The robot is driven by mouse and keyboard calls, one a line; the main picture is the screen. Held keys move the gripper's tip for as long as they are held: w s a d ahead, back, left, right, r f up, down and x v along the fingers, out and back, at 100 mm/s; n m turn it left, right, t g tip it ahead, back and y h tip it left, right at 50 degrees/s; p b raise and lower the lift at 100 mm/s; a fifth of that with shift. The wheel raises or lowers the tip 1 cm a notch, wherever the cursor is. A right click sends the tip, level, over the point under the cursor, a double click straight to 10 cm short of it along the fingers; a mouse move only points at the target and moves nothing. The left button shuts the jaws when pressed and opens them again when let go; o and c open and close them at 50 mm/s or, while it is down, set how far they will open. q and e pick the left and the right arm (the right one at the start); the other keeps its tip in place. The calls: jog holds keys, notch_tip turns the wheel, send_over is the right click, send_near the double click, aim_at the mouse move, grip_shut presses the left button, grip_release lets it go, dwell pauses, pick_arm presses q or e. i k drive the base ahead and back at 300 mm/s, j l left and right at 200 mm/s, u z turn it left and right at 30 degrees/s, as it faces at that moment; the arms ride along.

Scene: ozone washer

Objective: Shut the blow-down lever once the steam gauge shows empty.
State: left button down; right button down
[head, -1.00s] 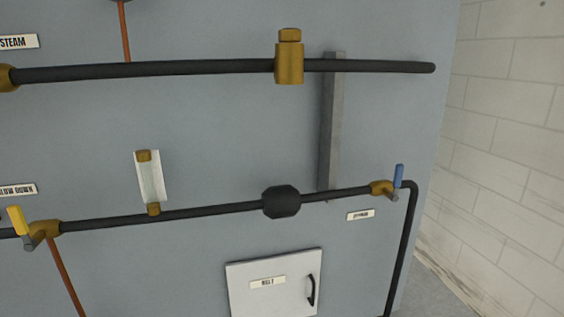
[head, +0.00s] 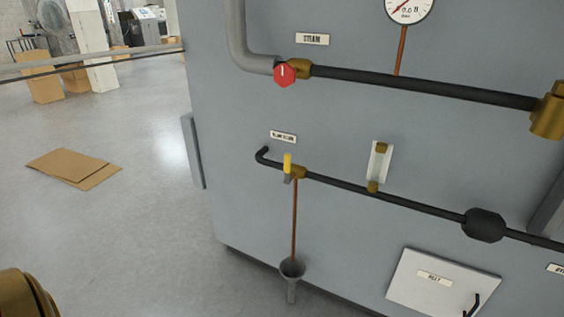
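The blow-down lever (head: 287,163) has a yellow handle. It points up at a brass valve on the lower black pipe, just under the blow-down label (head: 283,137). A thin copper pipe (head: 295,220) runs down from the valve to a grey funnel (head: 292,268). The steam gauge (head: 409,9) is a white dial at the top, its upper part cut off by the picture edge. Its red needle points to the lower left, and the face seems to read 0.0. Neither of my grippers is in view.
A red knob (head: 285,75) sits on the steam pipe. A sight glass (head: 380,166) and a white hatch (head: 440,283) are to the right. Flat cardboard (head: 73,168) lies on the open floor at left. A brown rounded object (head: 22,296) is cut off at lower left.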

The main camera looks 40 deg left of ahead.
aim_at(287, 157)
jog(key=u, duration=1.05)
